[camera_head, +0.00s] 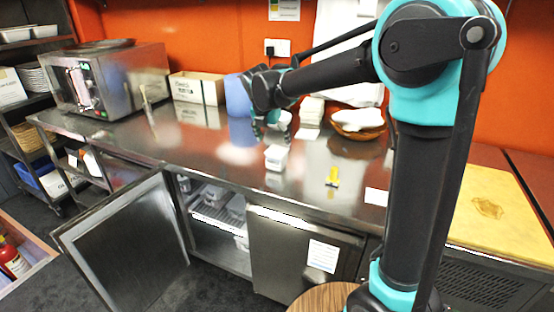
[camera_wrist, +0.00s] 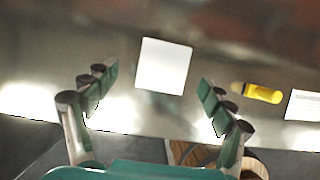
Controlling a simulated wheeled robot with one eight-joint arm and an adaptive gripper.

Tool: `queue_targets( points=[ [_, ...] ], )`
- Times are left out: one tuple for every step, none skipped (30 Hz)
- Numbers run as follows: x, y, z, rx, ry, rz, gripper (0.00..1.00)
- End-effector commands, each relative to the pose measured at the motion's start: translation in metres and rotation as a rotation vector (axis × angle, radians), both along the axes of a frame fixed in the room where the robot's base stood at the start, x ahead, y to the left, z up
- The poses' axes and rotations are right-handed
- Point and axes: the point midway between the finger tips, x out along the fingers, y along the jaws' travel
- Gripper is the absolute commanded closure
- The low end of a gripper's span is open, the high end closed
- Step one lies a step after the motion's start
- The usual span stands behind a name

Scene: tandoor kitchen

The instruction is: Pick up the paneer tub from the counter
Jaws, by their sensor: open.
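A small white tub (camera_head: 276,158), which I take to be the paneer tub, stands on the steel counter (camera_head: 215,145) near its front edge. In the wrist view it is a plain white square (camera_wrist: 164,66), ahead of and between my fingers. My gripper (camera_head: 272,130) is above and slightly behind the tub in the head view. In the wrist view my gripper (camera_wrist: 159,84) is open, with one finger each side and nothing between them touching the tub. Part of the fingers is hard to make out in the head view.
A yellow object (camera_head: 332,177) and a white card (camera_head: 376,196) lie right of the tub. A basket with white cloth (camera_head: 358,122) and a blue container (camera_head: 238,96) stand behind. A cabinet door (camera_head: 125,250) hangs open below. A round wooden top (camera_head: 325,298) is in front.

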Motion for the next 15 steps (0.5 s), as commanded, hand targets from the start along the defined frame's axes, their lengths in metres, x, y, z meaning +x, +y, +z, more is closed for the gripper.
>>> queue_targets(
  points=[
    [0.004, -0.002, -0.010, 0.001, 0.000, -0.002, 0.17],
    [0.006, -0.002, -0.015, 0.001, 0.000, -0.002, 0.17],
    [0.009, -0.003, -0.022, 0.001, 0.000, -0.002, 0.17],
    [0.010, -0.004, -0.026, 0.001, 0.000, -0.002, 0.17],
    [0.012, -0.005, -0.030, 0.001, 0.000, -0.002, 0.17],
    [0.014, -0.005, -0.034, 0.001, 0.000, -0.002, 0.17],
    [0.014, -0.006, -0.037, 0.001, 0.000, -0.002, 0.17],
    [0.015, -0.006, -0.040, 0.001, 0.000, -0.002, 0.17],
    [0.016, -0.007, -0.042, 0.001, 0.000, -0.002, 0.17],
    [0.016, -0.007, -0.043, 0.001, 0.000, -0.002, 0.17],
    [0.017, -0.007, -0.044, 0.001, 0.000, -0.002, 0.17],
    [0.017, -0.008, -0.046, 0.001, 0.000, -0.002, 0.17],
    [0.018, -0.008, -0.048, 0.001, 0.000, -0.002, 0.17],
    [0.018, -0.009, -0.050, 0.000, 0.000, -0.002, 0.17],
    [0.019, -0.010, -0.055, 0.000, 0.000, -0.002, 0.17]
  ],
)
